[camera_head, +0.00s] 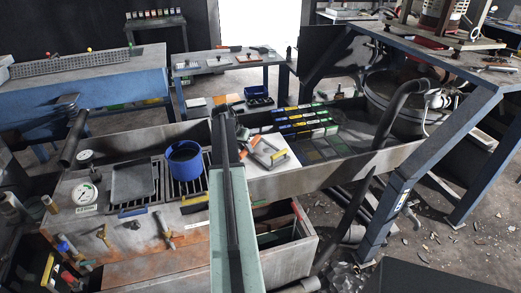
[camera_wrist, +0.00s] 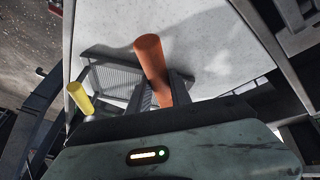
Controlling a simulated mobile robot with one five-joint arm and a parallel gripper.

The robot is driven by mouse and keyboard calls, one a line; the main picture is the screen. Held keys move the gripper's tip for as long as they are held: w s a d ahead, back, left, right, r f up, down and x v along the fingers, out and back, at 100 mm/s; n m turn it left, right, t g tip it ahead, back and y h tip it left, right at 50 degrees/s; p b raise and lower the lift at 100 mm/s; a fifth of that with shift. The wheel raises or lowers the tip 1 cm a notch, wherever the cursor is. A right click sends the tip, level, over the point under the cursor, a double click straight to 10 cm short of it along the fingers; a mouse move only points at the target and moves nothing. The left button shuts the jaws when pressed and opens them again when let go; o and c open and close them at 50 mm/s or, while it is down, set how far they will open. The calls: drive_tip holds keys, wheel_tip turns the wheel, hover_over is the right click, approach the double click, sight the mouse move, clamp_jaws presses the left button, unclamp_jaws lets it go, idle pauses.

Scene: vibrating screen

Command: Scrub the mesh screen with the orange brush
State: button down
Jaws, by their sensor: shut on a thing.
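The orange brush shows in the wrist view as an orange handle (camera_wrist: 152,62), upright between my gripper's dark fingers (camera_wrist: 161,92). My gripper is shut on it. Its bristles are not visible. In the head view an orange part (camera_head: 264,143) shows just right of my arm, and the fingertips are hard to make out there. A grey ribbed panel (camera_wrist: 112,78) with a yellow handle (camera_wrist: 80,98) lies beside the brush on a pale surface. It looks like the mesh screen, but I cannot be sure. Whether the brush touches it cannot be told.
A blue bucket (camera_head: 185,160) and a grey tray (camera_head: 133,181) stand left of my arm. Rows of coloured boxes (camera_head: 305,120) lie behind in the long grey trough. A round metal vessel (camera_head: 425,125) and a blue frame (camera_head: 395,205) stand at right.

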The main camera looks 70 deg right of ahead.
drive_tip(key=shift+s+a, duration=0.55)
drive_tip(key=shift+s, duration=0.5)
drive_tip(key=shift+s+a, duration=0.6)
drive_tip(key=shift+s, duration=0.4)
drive_tip(key=shift+s+a, duration=0.55)
drive_tip(key=shift+s, duration=0.5)
drive_tip(key=shift+w+d+f, duration=0.1)
drive_tip(key=shift+w+d, duration=0.55)
drive_tip(key=shift+w, duration=0.45)
drive_tip(key=shift+s+a, duration=0.35)
drive_tip(key=shift+s, duration=0.2)
drive_tip(key=shift+s+a, duration=0.35)
drive_tip(key=shift+s, duration=0.2)
drive_tip(key=shift+w+d, duration=0.35)
drive_tip(key=shift+w, duration=0.2)
drive_tip(key=shift+w+d, duration=0.35)
drive_tip(key=shift+w, duration=0.2)
wheel_tip(320, 180, up, 5)
drive_tip(key=p, duration=0.4)
drive_tip(key=shift+p, duration=0.4)
